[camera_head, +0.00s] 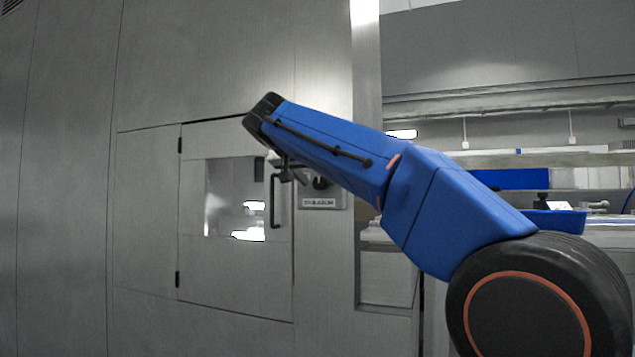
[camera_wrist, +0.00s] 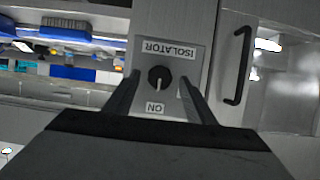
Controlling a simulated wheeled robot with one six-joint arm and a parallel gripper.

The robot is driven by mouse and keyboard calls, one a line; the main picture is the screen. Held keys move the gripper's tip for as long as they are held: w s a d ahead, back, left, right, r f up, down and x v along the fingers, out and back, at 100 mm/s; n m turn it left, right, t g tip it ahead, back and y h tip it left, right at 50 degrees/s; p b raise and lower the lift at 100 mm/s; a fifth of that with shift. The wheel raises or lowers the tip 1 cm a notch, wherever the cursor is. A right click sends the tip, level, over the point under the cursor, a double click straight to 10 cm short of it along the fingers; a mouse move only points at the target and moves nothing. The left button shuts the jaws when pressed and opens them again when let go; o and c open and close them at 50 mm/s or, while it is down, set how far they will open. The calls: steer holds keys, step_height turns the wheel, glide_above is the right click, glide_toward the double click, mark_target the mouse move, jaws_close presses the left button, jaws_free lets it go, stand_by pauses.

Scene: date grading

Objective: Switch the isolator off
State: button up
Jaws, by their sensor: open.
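The isolator is a round black knob (camera_wrist: 159,76) on a grey plate (camera_wrist: 188,52) on the wall panel. In the wrist view its lettering is upside down, with an ISOLATOR label on one side and an ON label (camera_wrist: 155,107) on the other. The knob's pale pointer mark faces the ON label. In the head view the knob (camera_head: 320,183) shows just past my arm, above its label (camera_head: 319,202). My gripper (camera_wrist: 158,80) is open, its two fingers on either side of the knob with visible gaps. The head view (camera_head: 287,173) shows it partly hidden by my arm.
A cabinet door with a window (camera_head: 225,200) and a black bar handle (camera_head: 274,200) is just left of the isolator in the head view. The handle also shows close by in the wrist view (camera_wrist: 240,65). A bench with a blue tray (camera_head: 556,221) stands at the right.

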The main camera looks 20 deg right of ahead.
steer(key=shift+x, duration=0.8)
steer(key=c, duration=1)
steer(key=shift+c, duration=0.2)
steer(key=shift+w+a+n+g+h, duration=0.1)
steer(key=shift+n+g+h, duration=0.3)
steer(key=shift+n+h, duration=0.5)
steer(key=n+h, duration=0.1)
steer(key=n, duration=0.2)
steer(key=shift+a+f+g, duration=0.1)
steer(key=shift+g, duration=0.2)
steer(key=n+h, duration=0.1)
steer(key=n, duration=0.1)
steer(key=n+h, duration=0.2)
steer(key=n, duration=0.1)
steer(key=shift+w+a+f, duration=0.1)
steer(key=shift+f, duration=0.05)
